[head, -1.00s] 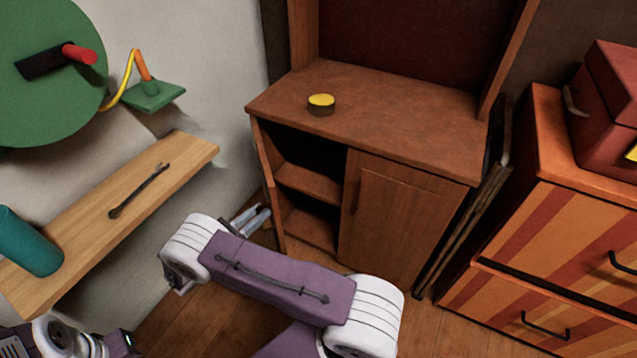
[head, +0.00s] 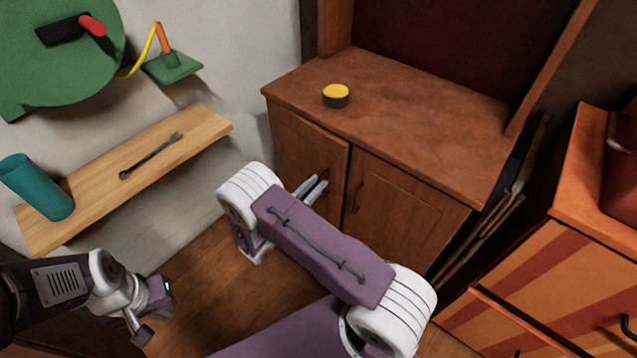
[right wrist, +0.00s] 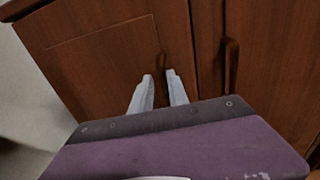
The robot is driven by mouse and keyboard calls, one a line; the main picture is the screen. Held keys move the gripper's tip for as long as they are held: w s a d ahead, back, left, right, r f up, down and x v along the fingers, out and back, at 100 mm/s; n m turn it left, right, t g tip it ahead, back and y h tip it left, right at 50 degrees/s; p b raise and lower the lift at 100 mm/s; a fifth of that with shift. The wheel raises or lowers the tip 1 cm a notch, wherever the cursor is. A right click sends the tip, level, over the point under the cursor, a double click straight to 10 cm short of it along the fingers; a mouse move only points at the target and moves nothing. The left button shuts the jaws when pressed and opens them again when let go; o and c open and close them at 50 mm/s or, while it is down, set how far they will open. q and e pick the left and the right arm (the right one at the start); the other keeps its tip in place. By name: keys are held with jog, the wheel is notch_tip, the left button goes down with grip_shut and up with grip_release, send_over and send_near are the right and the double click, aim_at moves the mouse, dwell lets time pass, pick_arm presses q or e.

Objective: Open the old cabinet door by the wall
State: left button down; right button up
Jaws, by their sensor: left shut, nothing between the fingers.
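The wooden cabinet (head: 400,110) stands by the wall with two brown front doors. Its left door (head: 290,140) is closed, flush beside the closed right door (head: 400,215). In the right wrist view the left door (right wrist: 110,65) fills the middle, and its dark handle (right wrist: 161,62) shows between my fingertips. My right gripper (head: 313,187) is in front of the left door; its pale fingers are apart, one on each side of the handle (right wrist: 160,76). Whether they touch it I cannot tell. My left gripper (head: 145,328) is shut and empty at the lower left, away from the cabinet.
A yellow-topped round tin (head: 336,95) sits on the cabinet top. A wooden shelf (head: 200,128) on the left wall holds a wrench (head: 150,157) and a teal cup (head: 38,187). A striped orange drawer unit (head: 540,290) stands at the right. Wooden floor (head: 215,290) is clear between.

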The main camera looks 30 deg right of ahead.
jog(key=v, duration=1)
jog(key=shift+s+p, duration=0.3)
jog(key=shift+s, duration=0.15)
dwell(0.3)
